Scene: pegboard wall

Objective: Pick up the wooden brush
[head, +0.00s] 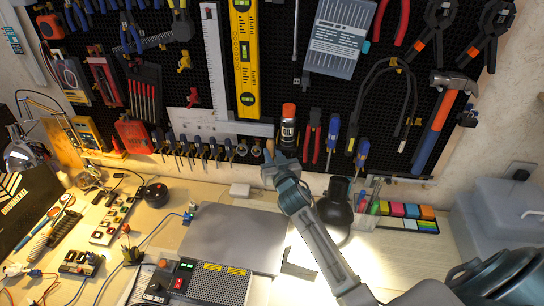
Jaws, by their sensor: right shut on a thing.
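My right gripper (272,165) reaches up from the lower right to the bottom edge of the pegboard. It is shut on a thin piece, of which only a small tan tip (268,153) shows above the fingers. This looks like the wooden brush; the rest of it is hidden by the gripper. The tip is just left of an orange-capped dark can (288,128) and right of a row of hanging pliers. I cannot tell whether it touches the pegboard. My left gripper is not in view.
The pegboard (280,60) is crowded with tools, including a yellow level (245,60), a blue screwdriver (333,130) and an orange-blue hammer (437,120). A black lamp (337,200) stands close to my right forearm.

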